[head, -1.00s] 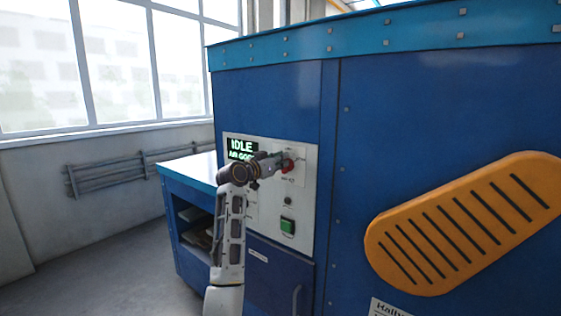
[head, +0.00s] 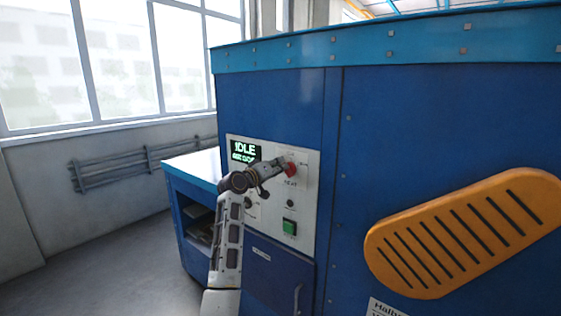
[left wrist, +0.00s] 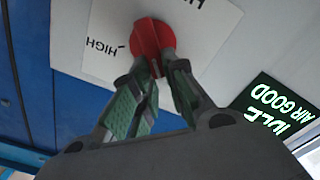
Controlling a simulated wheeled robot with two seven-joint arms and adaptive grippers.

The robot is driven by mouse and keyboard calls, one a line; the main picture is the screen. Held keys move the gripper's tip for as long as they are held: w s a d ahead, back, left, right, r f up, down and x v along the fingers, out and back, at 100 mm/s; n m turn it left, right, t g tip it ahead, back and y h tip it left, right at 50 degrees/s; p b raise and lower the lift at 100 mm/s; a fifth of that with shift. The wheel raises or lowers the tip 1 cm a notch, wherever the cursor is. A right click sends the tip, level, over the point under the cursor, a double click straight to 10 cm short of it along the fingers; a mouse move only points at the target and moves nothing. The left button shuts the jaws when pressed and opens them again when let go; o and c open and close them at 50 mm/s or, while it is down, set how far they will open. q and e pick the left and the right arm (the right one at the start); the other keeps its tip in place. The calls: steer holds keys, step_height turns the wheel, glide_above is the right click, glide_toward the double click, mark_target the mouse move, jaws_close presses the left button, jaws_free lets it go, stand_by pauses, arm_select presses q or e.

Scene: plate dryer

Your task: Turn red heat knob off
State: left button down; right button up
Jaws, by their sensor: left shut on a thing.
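The red heat knob (head: 291,169) sits on the upper right of the pale control panel (head: 306,215). In the left wrist view the knob (left wrist: 151,38) is seen close up, on a white label plate with "HIGH" beside it. My left gripper (head: 281,169) reaches the knob from the left. Its two green-padded fingers (left wrist: 160,66) are closed against the knob's near part, one on each side. The gripper partly covers the panel in the head view. My right gripper is not in view.
The green-lit display (head: 243,151) reads "IDLE", with "AIR GOOD" in the wrist view. A green button (head: 289,227) is lower on the panel. An orange slotted guard (head: 465,235) is on the blue machine (head: 400,120) to the right. A pale side table (head: 190,167) stands left.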

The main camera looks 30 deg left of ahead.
arm_select(q)
steer(key=shift+a+f+n+p, duration=0.2)
steer(key=shift+n+p, duration=0.4)
steer(key=shift+n, duration=0.3)
steer(key=shift+a+f+n+p, duration=0.15)
steer(key=shift+n+p, duration=0.45)
steer(key=shift+n, duration=0.3)
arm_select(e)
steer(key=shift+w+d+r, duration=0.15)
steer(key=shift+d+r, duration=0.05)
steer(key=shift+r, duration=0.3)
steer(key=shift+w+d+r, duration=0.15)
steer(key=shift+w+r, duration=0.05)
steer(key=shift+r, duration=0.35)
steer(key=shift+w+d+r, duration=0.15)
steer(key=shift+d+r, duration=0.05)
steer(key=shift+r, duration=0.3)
arm_select(q)
steer(key=c, duration=1.4)
jaws_free()
steer(key=shift+c, duration=0.2)
steer(key=s, duration=1.2)
steer(key=shift+a, duration=0.45)
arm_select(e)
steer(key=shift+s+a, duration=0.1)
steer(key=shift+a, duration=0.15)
